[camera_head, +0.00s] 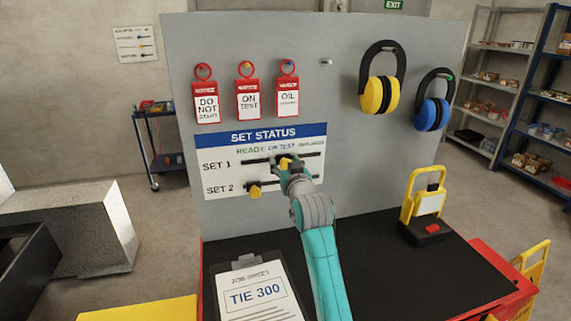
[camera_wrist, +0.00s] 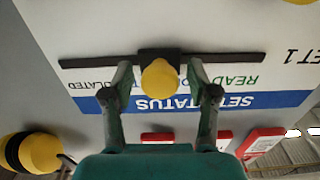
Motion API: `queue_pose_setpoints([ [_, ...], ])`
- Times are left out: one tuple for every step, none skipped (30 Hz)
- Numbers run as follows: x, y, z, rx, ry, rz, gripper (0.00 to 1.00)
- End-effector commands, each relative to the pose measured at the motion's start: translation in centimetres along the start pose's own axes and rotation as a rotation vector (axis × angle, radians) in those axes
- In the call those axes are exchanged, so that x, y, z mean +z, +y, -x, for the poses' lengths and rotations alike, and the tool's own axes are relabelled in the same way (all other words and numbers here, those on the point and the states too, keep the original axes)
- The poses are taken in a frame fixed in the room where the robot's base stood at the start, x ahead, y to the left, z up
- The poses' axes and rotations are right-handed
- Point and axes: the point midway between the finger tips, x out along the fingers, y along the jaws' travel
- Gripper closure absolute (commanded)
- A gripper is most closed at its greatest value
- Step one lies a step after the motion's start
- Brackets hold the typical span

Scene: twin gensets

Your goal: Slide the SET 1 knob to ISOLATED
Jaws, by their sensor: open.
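The SET STATUS board (camera_head: 215,186) is on a grey upright panel, with columns READY, ON TEST and a small third label, which reads as ISOLATED in the wrist view. The yellow SET 1 knob (camera_head: 284,161) sits on its dark slot near the middle, about under ON TEST. The wrist view is upside down and shows this knob (camera_wrist: 160,78) between the two fingertips of my gripper (camera_wrist: 160,80). The fingers are open, with small gaps seeming to show on both sides. In the head view my gripper (camera_head: 291,172) partly covers the slot. The SET 2 knob (camera_head: 255,191) is at the left, under READY.
A clipboard (camera_head: 248,295) and a yellow-framed device (camera_head: 425,210) are on the black bench top (camera_head: 385,260). The slot (camera_wrist: 228,65) is free on both sides of the knob.

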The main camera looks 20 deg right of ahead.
Motion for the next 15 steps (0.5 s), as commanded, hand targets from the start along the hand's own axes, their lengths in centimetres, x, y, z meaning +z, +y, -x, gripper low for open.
queue_pose_setpoints([
  [0.01,0.0,0.01,0.0,0.0,0.0,0.41],
  [0.01,0.0,0.01,0.0,0.0,0.0,0.41],
  [0.01,0.0,0.01,0.0,0.0,0.0,0.41],
  [0.01,0.0,0.02,0.0,0.0,0.0,0.46],
  [0.01,0.0,0.02,0.0,0.0,0.0,0.53],
  [0.01,0.0,0.02,0.0,0.0,0.0,0.63],
  [0.02,0.0,0.02,0.0,0.0,0.0,0.71],
  [0.02,0.0,0.02,0.0,0.0,0.0,0.78],
  [0.02,0.0,0.02,0.0,0.0,0.0,0.88],
  [0.02,0.0,0.02,0.0,0.0,0.0,0.96],
  [0.02,0.0,0.02,0.0,0.0,0.0,1.0],
  [0.02,0.0,0.02,0.0,0.0,0.0,1.0],
  [0.02,0.0,0.02,0.0,0.0,0.0,1.0],
  [0.02,0.0,0.02,0.0,0.0,0.0,1.0],
  [0.02,0.01,0.02,0.0,0.0,0.0,1.0],
])
